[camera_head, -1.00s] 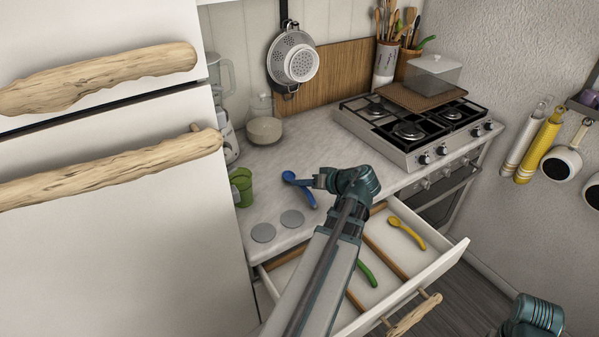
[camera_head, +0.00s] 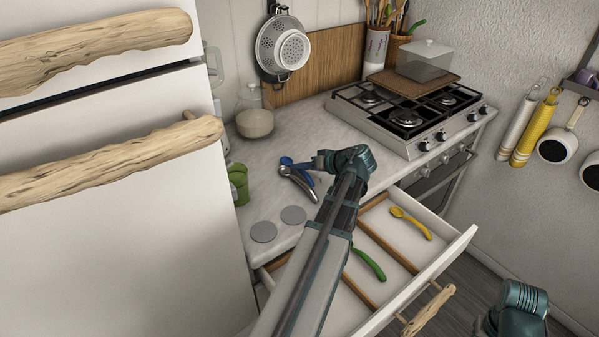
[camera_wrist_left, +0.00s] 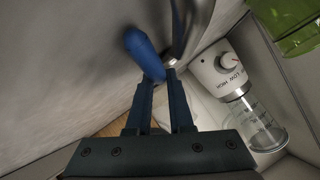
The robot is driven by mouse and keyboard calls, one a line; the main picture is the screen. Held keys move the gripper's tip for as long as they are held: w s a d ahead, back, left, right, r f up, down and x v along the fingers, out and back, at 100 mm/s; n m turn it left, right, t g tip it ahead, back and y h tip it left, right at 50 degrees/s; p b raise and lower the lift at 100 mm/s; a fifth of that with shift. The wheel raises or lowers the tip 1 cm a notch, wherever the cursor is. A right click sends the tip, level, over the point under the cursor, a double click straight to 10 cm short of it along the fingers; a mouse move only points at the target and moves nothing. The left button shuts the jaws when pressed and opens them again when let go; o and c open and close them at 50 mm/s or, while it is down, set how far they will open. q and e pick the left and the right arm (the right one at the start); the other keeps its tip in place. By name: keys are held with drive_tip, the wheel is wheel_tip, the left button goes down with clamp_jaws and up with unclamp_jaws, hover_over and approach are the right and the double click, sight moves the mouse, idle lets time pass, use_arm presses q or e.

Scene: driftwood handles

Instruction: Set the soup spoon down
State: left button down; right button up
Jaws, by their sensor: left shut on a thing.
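The blue soup spoon (camera_head: 286,161) is in my left gripper (camera_head: 324,160), over the counter at its front left. In the head view its bowl end points left, and part of its handle is hidden behind a silver metal utensil (camera_head: 297,181). In the left wrist view the blue spoon (camera_wrist_left: 144,52) runs between the tips of my shut left gripper (camera_wrist_left: 161,78). The silver utensil (camera_wrist_left: 192,32) is close beside it there. I cannot tell whether the spoon touches the counter or the utensil. Of my right arm only a teal part shows at the bottom right; its fingers are out of sight.
The counter (camera_head: 250,190) holds a green cup (camera_head: 239,184), two grey discs (camera_head: 263,232) and a glass jar (camera_head: 254,117). A stove (camera_head: 410,118) stands at the right. Below, the open drawer (camera_head: 452,250) holds a green utensil (camera_head: 369,264) and a yellow spoon (camera_head: 411,222).

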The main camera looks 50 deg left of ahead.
use_arm(q)
drive_tip(key=shift+d, duration=0.1)
drive_tip(key=shift+f, duration=0.15)
drive_tip(key=c, duration=1.1)
unclamp_jaws()
